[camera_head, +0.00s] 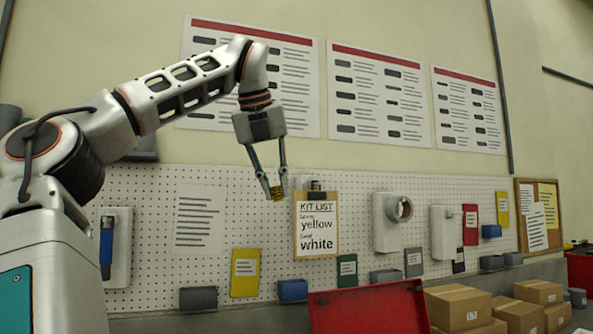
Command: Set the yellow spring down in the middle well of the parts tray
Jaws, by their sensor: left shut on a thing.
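My left gripper (276,190) hangs from the raised left arm near the middle of the picture, pointing down. It is shut on a small yellow spring (277,194), which shows between its fingertips. The spring is held up in the air, in front of the pegboard in the picture. The parts tray and its middle well are not in view. My right gripper is not in view.
A red panel (368,308) stands at the bottom. Cardboard boxes (458,307) are at the lower right. The air around the gripper looks clear.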

